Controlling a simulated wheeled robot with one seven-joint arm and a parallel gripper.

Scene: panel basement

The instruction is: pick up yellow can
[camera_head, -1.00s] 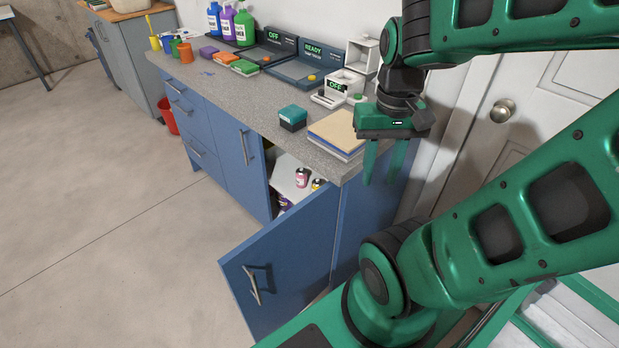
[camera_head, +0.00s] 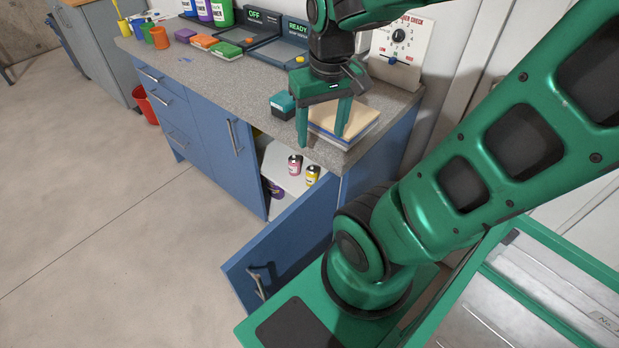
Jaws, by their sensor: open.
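My gripper (camera_head: 322,142) is open and empty, fingers pointing down. In the picture it is above the yellow can, in front of the stacked boards at the counter's right end.
The open cabinet door (camera_head: 290,250) juts out below and in front of the shelf. A purple can (camera_head: 276,189) sits lower inside. Stacked boards (camera_head: 345,122) and a teal-and-black box (camera_head: 283,104) lie on the counter (camera_head: 205,75). Floor at left is free.

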